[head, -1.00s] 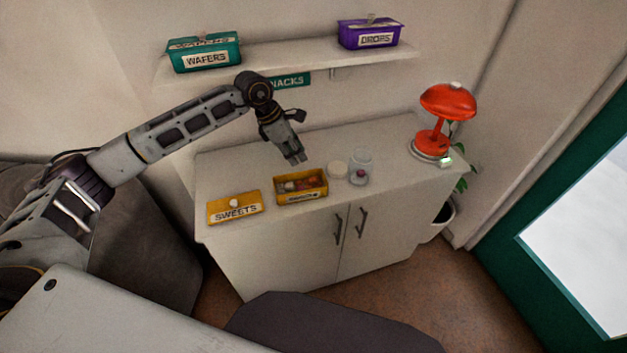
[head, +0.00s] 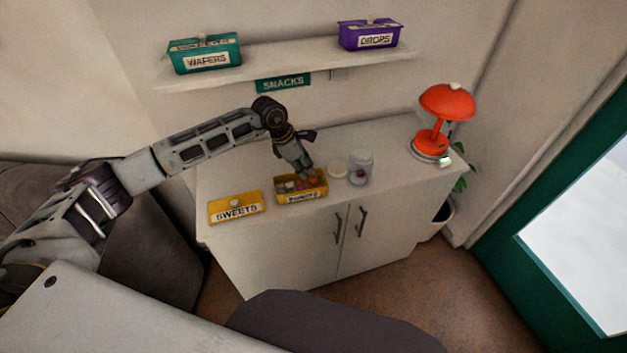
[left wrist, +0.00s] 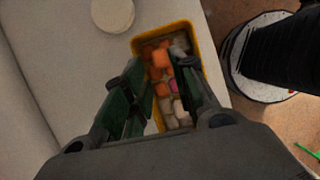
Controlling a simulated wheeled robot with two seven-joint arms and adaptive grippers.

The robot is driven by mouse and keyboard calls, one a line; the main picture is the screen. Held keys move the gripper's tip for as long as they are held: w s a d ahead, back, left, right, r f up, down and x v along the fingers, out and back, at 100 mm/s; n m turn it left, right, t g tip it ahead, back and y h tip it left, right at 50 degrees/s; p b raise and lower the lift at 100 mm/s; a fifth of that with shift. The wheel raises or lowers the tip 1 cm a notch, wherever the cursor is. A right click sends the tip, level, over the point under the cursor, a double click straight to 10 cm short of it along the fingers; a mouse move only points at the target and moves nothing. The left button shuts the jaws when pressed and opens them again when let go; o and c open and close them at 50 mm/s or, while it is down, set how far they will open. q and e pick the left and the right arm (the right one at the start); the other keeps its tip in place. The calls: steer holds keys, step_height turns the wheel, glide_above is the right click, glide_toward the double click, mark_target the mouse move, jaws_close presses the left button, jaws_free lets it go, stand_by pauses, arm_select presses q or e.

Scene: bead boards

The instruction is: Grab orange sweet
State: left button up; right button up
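The open yellow sweets box (head: 302,198) stands on the cabinet top, and its yellow rim (left wrist: 200,50) shows in the left wrist view. Inside it, orange sweets (left wrist: 160,57) lie toward the far end, with a pink sweet and several whitish ones nearer. My left gripper (head: 307,175) points down at the box, over its right part. In the left wrist view its fingers (left wrist: 162,62) are apart, with orange sweets showing between them. The right finger hides part of the contents. I cannot tell whether the fingertips touch any sweet. My right gripper is out of view.
The yellow SWEETS lid (head: 235,207) lies left of the box. A round pale lid (head: 337,169) and a glass jar (head: 361,166) stand to its right, close to my gripper. A red lamp (head: 447,103) is further right. A shelf (head: 285,54) hangs above.

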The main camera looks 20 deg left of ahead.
mark_target(313, 178)
arm_select(q)
steer(key=shift+w+d+f, duration=0.1)
steer(key=shift+d+f, duration=0.1)
steer(key=shift+f, duration=0.15)
steer(key=shift+p+x, duration=0.75)
steer(key=shift+x, duration=1.4)
steer(key=shift+f, duration=0.1)
steer(key=c, duration=0.3)
